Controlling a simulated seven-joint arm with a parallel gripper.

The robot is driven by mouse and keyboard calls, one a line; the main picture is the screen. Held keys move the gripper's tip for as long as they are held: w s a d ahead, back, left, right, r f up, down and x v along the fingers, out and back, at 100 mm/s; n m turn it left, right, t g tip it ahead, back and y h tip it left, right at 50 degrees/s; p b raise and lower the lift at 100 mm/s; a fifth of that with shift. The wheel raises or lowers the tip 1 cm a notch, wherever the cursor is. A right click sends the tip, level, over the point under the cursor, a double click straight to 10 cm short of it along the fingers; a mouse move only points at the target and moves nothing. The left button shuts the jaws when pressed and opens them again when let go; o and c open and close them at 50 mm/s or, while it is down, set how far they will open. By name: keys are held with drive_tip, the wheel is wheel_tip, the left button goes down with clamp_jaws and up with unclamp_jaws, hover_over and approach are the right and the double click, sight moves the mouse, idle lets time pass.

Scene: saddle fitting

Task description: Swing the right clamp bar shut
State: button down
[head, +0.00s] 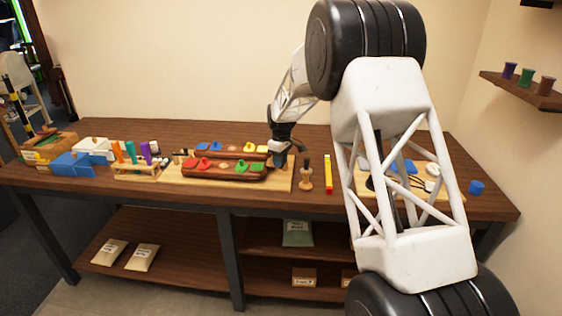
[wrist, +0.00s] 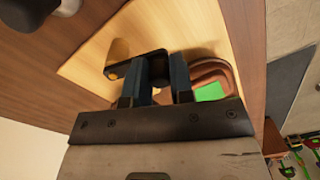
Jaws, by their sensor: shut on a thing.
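My gripper (head: 281,156) is at the right end of the wooden board, beside the long brown wooden bodies. In the wrist view its two blue-grey fingers (wrist: 165,72) are shut on a dark part of the right clamp bar (wrist: 134,65). The black bar sticks out to the left of the fingers, with a brass-coloured spot at its far end. A brown rounded end with a green pad (wrist: 209,92) lies just right of the fingers. The front brown body (head: 225,172) carries red and green pads; the rear one (head: 222,151) carries blue and yellow pads. The gripper hides the bar in the head view.
A wooden-handled tool (head: 305,176) and a yellow-and-red stick (head: 328,174) stand or lie right of the board. My arm covers part of the right side.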

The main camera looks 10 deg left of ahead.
sight(271, 160)
drive_tip(key=m, duration=0.1)
drive_tip(key=a+m, duration=0.1)
drive_tip(key=m, duration=0.1)
drive_tip(key=shift+w+a+m, duration=0.3)
drive_tip(key=shift+w, duration=0.05)
drive_tip(key=m, duration=0.2)
drive_tip(key=w+a+m, duration=0.1)
drive_tip(key=shift+w+a+m, duration=0.1)
drive_tip(key=shift+a+m, duration=0.1)
drive_tip(key=shift+m, duration=0.2)
drive_tip(key=m, duration=0.1)
drive_tip(key=w+m, duration=0.1)
drive_tip(key=m, duration=0.1)
drive_tip(key=shift+w+a+m, duration=0.2)
drive_tip(key=shift+a+m, duration=0.1)
drive_tip(key=shift+a, duration=0.1)
drive_tip(key=shift+w+a+m+t, duration=0.15)
drive_tip(key=shift+w+m, duration=0.2)
drive_tip(key=shift+m, duration=0.3)
drive_tip(key=shift+w+d+m+t, duration=0.1)
drive_tip(key=shift+w+m, duration=0.2)
drive_tip(key=shift+m, duration=0.4)
drive_tip(key=shift+w+a+m+t, duration=0.15)
drive_tip(key=shift+w+m, duration=0.2)
drive_tip(key=shift+m, duration=0.3)
drive_tip(key=c, duration=1)
unclamp_jaws()
wheel_tip(271, 160, up, 8)
drive_tip(key=shift+d, duration=0.25)
